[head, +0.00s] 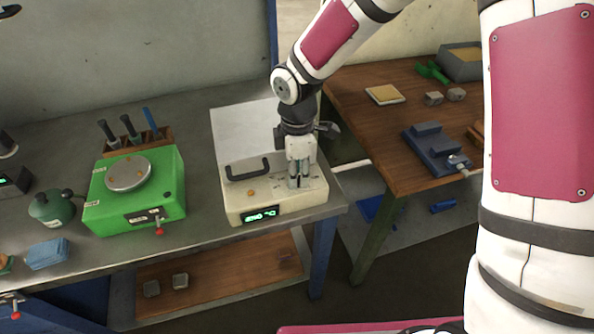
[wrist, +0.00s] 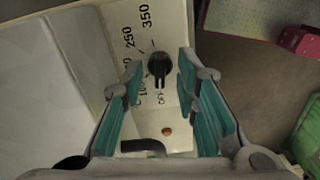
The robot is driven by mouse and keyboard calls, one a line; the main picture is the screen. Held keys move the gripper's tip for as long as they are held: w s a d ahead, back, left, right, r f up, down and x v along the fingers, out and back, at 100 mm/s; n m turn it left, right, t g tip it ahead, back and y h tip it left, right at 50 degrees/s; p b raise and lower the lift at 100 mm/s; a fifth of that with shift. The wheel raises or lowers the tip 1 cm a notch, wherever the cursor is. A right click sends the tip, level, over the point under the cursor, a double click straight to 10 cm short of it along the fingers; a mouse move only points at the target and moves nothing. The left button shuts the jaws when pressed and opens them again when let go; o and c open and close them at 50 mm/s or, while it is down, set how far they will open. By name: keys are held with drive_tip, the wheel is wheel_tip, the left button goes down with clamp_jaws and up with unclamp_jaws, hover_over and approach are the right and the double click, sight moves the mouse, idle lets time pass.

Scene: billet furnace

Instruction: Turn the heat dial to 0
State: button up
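The cream furnace box (head: 272,205) stands on the grey bench with its white lid raised behind it. In the wrist view its black heat dial (wrist: 159,66) sits among printed marks such as 350, 250, 100 and OFF. The dial's narrow bar extends down the picture toward the OFF mark; which end is the pointer is unclear. My gripper (head: 300,176) points down over the right part of the box and hides the dial in the head view. In the wrist view its teal fingers (wrist: 158,72) are open, one on each side of the dial, with visible gaps.
A black handle (head: 247,167) and a small orange button (head: 251,193) are left of my gripper on the box. A lit green display (head: 259,215) is on its front. A green hot plate unit (head: 133,205) stands left. A wooden table (head: 405,120) is right.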

wheel_tip(320, 180, up, 12)
idle(0.5)
idle(0.3)
drive_tip(key=s+d+r+m+t, duration=0.2)
drive_tip(key=s+d+r+m, duration=0.5)
drive_tip(key=s+d+m, duration=0.2)
drive_tip(key=s+d+r+m+t, duration=0.3)
drive_tip(key=s+d+r+m, duration=0.4)
drive_tip(key=s+d+m, duration=0.2)
drive_tip(key=shift+s+r+m+t, duration=0.3)
drive_tip(key=shift+s+m, duration=0.4)
drive_tip(key=shift+s, duration=0.2)
